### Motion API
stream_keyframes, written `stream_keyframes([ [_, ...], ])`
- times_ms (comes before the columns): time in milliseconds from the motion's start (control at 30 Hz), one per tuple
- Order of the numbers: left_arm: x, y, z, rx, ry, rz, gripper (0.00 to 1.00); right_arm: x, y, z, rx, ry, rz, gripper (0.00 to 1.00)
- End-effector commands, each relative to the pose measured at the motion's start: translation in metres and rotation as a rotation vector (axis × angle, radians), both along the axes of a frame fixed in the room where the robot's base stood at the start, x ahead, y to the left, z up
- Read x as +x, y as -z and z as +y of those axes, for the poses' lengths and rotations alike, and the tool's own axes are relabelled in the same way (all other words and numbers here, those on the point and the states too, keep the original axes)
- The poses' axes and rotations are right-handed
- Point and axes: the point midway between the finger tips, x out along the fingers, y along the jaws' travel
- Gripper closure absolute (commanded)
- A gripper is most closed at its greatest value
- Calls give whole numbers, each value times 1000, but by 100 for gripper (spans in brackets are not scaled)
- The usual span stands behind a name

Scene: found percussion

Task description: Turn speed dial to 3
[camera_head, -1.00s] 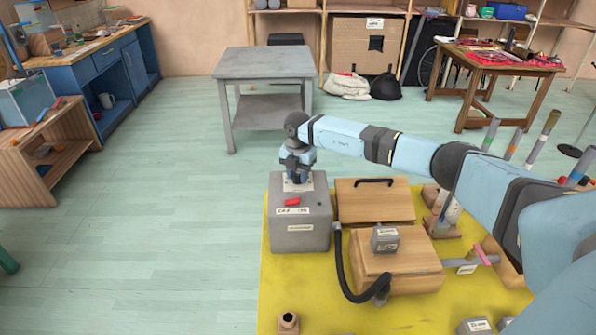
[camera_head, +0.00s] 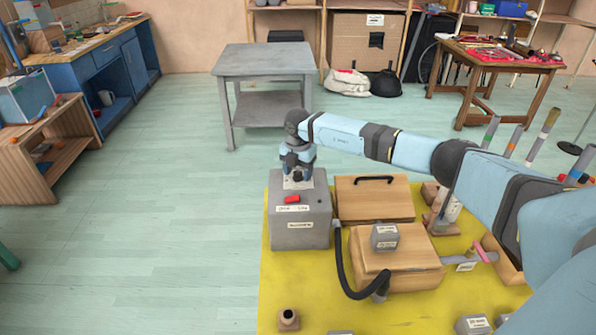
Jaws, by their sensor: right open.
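A grey box (camera_head: 299,228) stands at the left back of the yellow mat (camera_head: 283,270). It has a red switch (camera_head: 292,199) and white labels on its front and upper face. My right gripper (camera_head: 298,173) points down at the top of this box, at a pale plate (camera_head: 298,184). The gripper is open. The speed dial itself is hidden or too small to make out under the gripper; I cannot tell whether the fingers touch it. My left gripper is not in view.
A black hose (camera_head: 345,274) runs from the grey box to a wooden box (camera_head: 405,267). A wooden case with a handle (camera_head: 375,203) stands just right of the grey box. Upright tubes (camera_head: 514,143) stand at the right. The floor left of the mat is clear.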

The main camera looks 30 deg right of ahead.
Motion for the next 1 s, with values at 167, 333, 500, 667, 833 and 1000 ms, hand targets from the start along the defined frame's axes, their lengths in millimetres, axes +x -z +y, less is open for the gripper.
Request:
stream_keyframes([
  [167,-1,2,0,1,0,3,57,0,-5,0,0,-1,-1,42],
  [333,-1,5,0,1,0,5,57,0,-30,-1,0,-1,-2,42],
  [500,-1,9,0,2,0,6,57,1,-70,0,0,-1,-4,42],
  [667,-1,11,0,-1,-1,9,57,0,-104,0,0,-1,-4,42],
  [833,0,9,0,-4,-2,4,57,0,-128,0,0,0,-1,42],
  [1000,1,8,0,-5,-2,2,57,0,-138,0,0,0,-1,42],
])
